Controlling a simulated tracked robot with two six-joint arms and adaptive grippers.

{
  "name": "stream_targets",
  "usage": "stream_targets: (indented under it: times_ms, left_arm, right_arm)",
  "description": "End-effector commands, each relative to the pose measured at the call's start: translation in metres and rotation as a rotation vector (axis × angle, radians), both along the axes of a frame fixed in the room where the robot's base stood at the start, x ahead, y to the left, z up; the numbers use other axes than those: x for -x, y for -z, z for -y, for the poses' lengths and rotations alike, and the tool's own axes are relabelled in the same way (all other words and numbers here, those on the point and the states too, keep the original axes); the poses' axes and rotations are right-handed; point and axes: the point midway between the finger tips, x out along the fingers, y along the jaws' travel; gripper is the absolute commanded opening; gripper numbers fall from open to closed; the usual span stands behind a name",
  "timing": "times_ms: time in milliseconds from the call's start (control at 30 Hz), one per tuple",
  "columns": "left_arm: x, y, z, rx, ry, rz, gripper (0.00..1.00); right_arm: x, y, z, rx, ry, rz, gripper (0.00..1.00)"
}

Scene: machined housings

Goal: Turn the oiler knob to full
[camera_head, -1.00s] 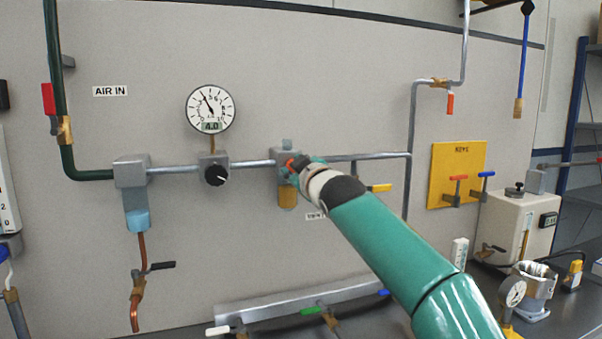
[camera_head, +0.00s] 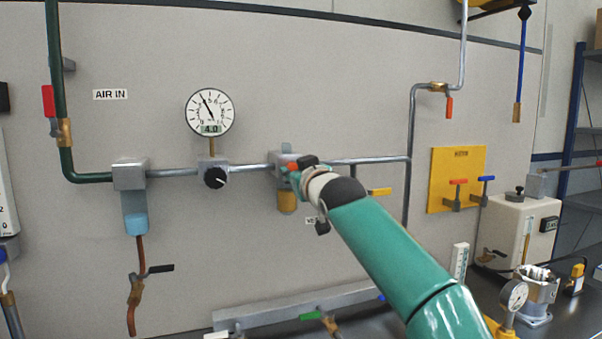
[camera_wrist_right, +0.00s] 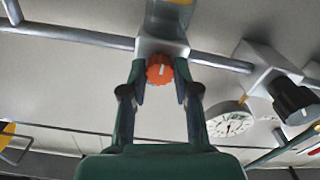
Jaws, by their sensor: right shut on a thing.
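The oiler (camera_head: 285,182) is a grey block on the pipe with an amber bowl (camera_head: 287,201) below it. Its orange knob (camera_wrist_right: 160,69) has a pale mark line and also shows as a small orange patch in the head view (camera_head: 292,166). My right gripper (camera_wrist_right: 161,76) has one finger on each side of the knob and is shut on it. In the head view the right gripper (camera_head: 294,171) and wrist cover part of the oiler. The oiler's dial markings cannot be read. My left gripper is not in view.
A black regulator knob (camera_head: 215,178) and a round gauge (camera_head: 210,112) reading 4.0 are left of the oiler. A yellow-handled valve (camera_head: 380,191) sits just right of my wrist. A manifold (camera_head: 290,306) with coloured levers runs along the bench below.

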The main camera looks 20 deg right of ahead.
Motion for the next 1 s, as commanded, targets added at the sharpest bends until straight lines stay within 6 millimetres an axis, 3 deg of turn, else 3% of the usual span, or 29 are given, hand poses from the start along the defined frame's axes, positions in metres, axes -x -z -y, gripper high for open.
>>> stream_targets:
  times_ms: [33, 167, 200, 333, 767, 1000]
  left_arm:
    - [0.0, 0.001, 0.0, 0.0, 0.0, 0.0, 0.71]
    - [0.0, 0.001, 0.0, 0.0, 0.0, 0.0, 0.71]
    - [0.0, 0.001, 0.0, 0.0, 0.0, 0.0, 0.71]
    - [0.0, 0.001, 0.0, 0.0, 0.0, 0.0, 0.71]
    - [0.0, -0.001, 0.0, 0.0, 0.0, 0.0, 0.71]
    - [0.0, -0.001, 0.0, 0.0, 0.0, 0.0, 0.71]
  right_arm:
    - [-0.003, 0.01, -0.002, 0.001, 0.0, -0.023, 0.0]
    - [-0.003, 0.01, -0.002, 0.001, 0.0, -0.023, 0.0]
    - [-0.003, 0.01, -0.002, 0.001, 0.0, -0.023, 0.33]
    - [-0.002, 0.008, -0.002, 0.002, -0.001, -0.019, 0.55]
    - [0.002, 0.003, 0.0, 0.001, 0.001, -0.009, 0.55]
    - [0.017, 0.001, 0.002, 0.002, 0.005, -0.009, 0.55]
